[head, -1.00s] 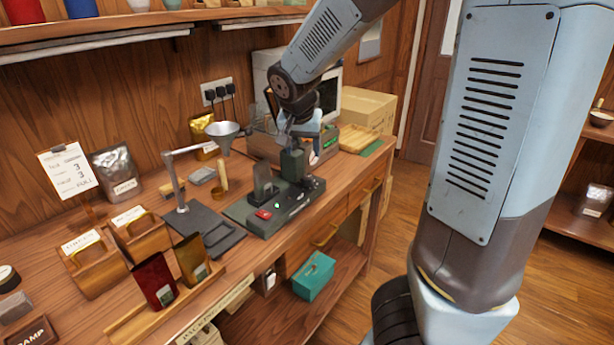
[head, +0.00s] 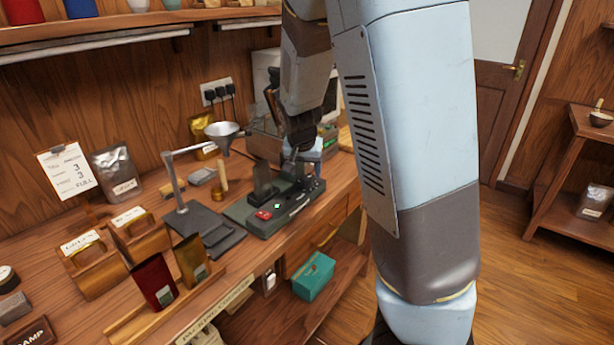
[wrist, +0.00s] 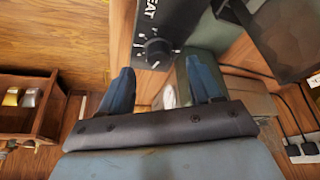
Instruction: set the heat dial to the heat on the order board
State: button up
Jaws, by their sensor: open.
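The heat dial (wrist: 157,51) is a round black knob on a black panel with white tick marks, and part of the word HEAT shows beside it in the wrist view. The pointer setting is too small to read. My gripper (wrist: 159,66) is open, and the dial appears between and just beyond its fingertips; I cannot tell whether they touch it. In the head view my gripper (head: 302,152) is over the right end of the dark green machine (head: 240,212). The order board (head: 66,172) is a white card at the left, showing two 3s and FULL; its small labels are hard to read.
A lamp-like grey stand (head: 178,185) and a metal funnel (head: 222,130) stand left of and behind the machine. Wooden boxes (head: 95,265) and foil pouches (head: 153,282) fill the left of the bench. A teal box (head: 313,275) sits on the lower shelf.

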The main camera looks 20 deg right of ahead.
aim_at(306, 178)
jog(key=shift+x, duration=1.85)
jog(key=shift+c, duration=0.3)
jog(key=c, duration=0.9)
jog(key=shift+c, duration=0.2)
jog(key=shift+n, duration=0.3)
jog(key=o, duration=1)
jog(key=shift+r, duration=0.1)
